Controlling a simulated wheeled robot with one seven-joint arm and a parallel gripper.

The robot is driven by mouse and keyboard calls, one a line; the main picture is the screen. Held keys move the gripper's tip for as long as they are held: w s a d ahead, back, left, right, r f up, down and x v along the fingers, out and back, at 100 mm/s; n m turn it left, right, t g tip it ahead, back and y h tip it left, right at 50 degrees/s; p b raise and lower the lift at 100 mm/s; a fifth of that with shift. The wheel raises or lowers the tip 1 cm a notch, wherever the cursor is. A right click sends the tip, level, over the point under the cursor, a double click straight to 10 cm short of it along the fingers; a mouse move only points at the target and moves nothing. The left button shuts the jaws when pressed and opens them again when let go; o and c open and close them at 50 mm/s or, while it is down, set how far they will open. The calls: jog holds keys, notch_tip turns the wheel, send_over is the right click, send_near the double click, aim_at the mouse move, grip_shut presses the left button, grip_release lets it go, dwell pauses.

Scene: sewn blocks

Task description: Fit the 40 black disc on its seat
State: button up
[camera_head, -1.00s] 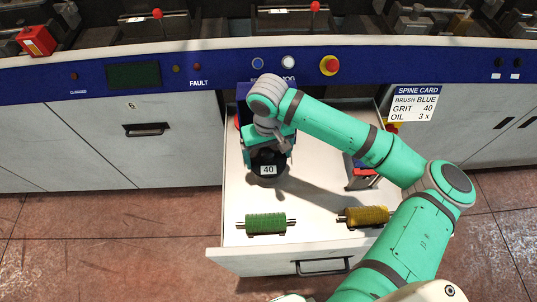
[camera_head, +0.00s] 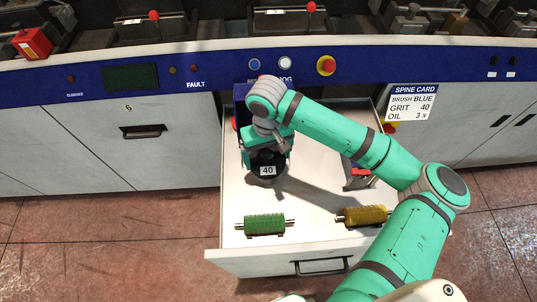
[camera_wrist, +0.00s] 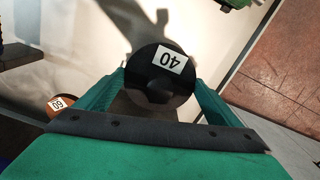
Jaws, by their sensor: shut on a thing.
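The black disc (camera_head: 266,163) carries a white label reading 40. My gripper (camera_head: 267,155) is shut on it over the left part of the open drawer. In the wrist view the disc (camera_wrist: 160,88) sits between the two green fingers (camera_wrist: 158,92), its label upside down. I cannot tell whether the disc touches the drawer floor or hangs just above it. I cannot make out its seat in either view. An orange disc with a label that seems to read 60 (camera_wrist: 57,103) lies to the left in the wrist view.
The open drawer (camera_head: 310,236) holds a green roller brush (camera_head: 264,224) and a yellow one (camera_head: 363,215) near its front. A dark bracket with red parts (camera_head: 358,178) stands at its right. The spine card (camera_head: 411,102) reads brush blue, grit 40, oil 3 x. Clear drawer floor lies in the middle.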

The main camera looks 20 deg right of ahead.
jog(key=shift+a+f, duration=0.15)
jog(key=shift+s+f, duration=0.2)
jog(key=shift+f, duration=0.25)
jog(key=shift+w, duration=0.15)
dwell(0.5)
jog(key=shift+d+f, duration=0.1)
jog(key=shift+d, duration=0.15)
jog(key=shift+a+f, duration=0.25)
jog(key=shift+d, duration=0.1)
jog(key=o, duration=1)
